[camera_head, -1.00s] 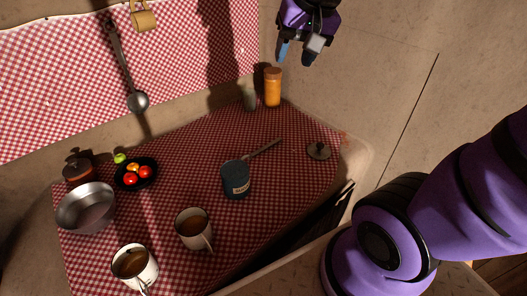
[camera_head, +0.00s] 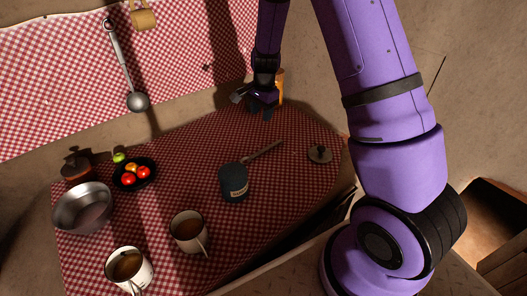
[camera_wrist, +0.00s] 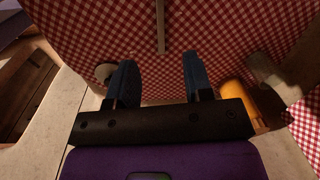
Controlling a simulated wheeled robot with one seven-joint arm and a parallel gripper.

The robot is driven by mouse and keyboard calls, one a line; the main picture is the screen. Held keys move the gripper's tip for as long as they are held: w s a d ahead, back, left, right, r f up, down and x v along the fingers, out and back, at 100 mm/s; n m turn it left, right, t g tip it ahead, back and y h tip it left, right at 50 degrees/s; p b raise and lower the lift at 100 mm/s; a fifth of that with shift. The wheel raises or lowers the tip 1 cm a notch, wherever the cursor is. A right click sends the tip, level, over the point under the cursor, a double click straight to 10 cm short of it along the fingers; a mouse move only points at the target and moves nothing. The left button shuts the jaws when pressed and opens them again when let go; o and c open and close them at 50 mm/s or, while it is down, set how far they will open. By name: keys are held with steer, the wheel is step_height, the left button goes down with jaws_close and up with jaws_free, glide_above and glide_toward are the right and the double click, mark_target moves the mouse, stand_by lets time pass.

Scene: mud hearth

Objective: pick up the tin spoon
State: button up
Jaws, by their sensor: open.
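A slim brown handle (camera_head: 264,150) slants up and right from the rim of a dark blue labelled tin (camera_head: 234,182); I take it for the tin spoon. Its lower end is hidden, and I cannot tell whether it stands in the tin or lies behind it. In the wrist view the handle (camera_wrist: 160,28) runs down from the top edge, its end short of the gap between my fingers. My gripper (camera_head: 260,105) is open and empty at the back of the counter, beyond the handle and apart from it. Both fingers (camera_wrist: 159,65) show in the wrist view.
An orange jar (camera_head: 281,88) stands close behind my gripper, partly hidden. A small round lid (camera_head: 319,154) lies right of the handle. Two mugs (camera_head: 188,232), a metal bowl (camera_head: 83,208) and a dark fruit plate (camera_head: 134,175) stand left. A ladle (camera_head: 127,70) hangs on the wall.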

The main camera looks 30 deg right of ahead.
steer(key=m, duration=0.2)
glide_above(262, 151)
step_height(262, 151, down, 7)
steer(key=shift+g+h, duration=0.3)
steer(key=f, duration=0.6)
steer(key=shift+d, duration=0.4)
steer(key=shift+w+a+f, duration=0.1)
steer(key=shift+a+f, duration=0.1)
steer(key=shift+f, duration=1.15)
steer(key=shift+a+f, duration=0.15)
steer(key=shift+f, duration=1.15)
jaws_close()
